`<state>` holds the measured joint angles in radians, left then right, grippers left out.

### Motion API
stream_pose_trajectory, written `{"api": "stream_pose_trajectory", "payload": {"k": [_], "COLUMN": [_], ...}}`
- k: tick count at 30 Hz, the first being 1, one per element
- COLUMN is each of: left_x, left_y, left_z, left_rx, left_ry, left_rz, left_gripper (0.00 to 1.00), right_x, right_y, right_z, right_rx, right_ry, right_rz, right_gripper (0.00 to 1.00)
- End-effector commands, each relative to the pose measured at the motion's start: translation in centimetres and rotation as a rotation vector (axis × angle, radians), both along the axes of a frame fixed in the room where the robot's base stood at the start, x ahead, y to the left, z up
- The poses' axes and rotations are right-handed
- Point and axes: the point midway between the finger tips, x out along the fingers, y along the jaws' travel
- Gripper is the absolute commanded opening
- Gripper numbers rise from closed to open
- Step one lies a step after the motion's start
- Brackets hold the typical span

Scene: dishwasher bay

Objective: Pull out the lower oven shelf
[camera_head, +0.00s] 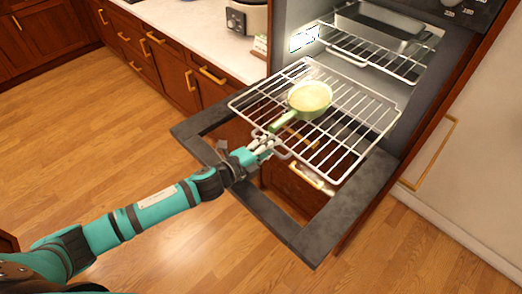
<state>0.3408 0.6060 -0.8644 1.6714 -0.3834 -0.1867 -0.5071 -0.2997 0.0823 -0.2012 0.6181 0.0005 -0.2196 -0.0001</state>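The lower oven shelf (355,125) is a white wire rack. It sticks well out of the oven, above the lowered oven door (318,232). A green pan (309,97) with a pale inside rests on the rack, its handle pointing to the front left. My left gripper (268,146) is at the front edge of the rack, by its front wire loop and just below the pan's handle. The fingers look close around the wire, but they are too small to tell whether they grip it. My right gripper is out of view.
An upper rack (372,52) holding a metal tray (378,28) is inside the oven. A counter (200,38) with drawers (165,62) and an appliance (246,17) stands to the left. The wooden floor (95,130) on the left is clear.

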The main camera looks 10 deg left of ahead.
Motion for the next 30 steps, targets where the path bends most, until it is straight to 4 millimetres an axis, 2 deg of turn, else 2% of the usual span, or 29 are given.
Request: {"api": "stream_pose_trajectory", "payload": {"k": [5, 15, 21, 30], "left_x": [-2.2, -7.9, -9.3, -9.5], "left_y": [1.5, 5.3, 6.2, 6.4], "left_z": [0.4, 1.8, 2.3, 2.4], "left_rx": [0.002, 0.003, 0.001, 0.0], "left_ry": [0.002, 0.003, 0.001, 0.0], "left_rz": [0.0, 0.0, 0.0, 0.0], "left_gripper": [0.33, 0.33, 0.33, 0.33], "right_x": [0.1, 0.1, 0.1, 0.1], "right_y": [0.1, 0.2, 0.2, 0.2], "right_z": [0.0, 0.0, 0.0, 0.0], "right_rx": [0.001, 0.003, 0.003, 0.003], "right_ry": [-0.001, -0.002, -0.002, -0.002], "right_rz": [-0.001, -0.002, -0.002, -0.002], "right_gripper": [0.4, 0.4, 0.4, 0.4]}}
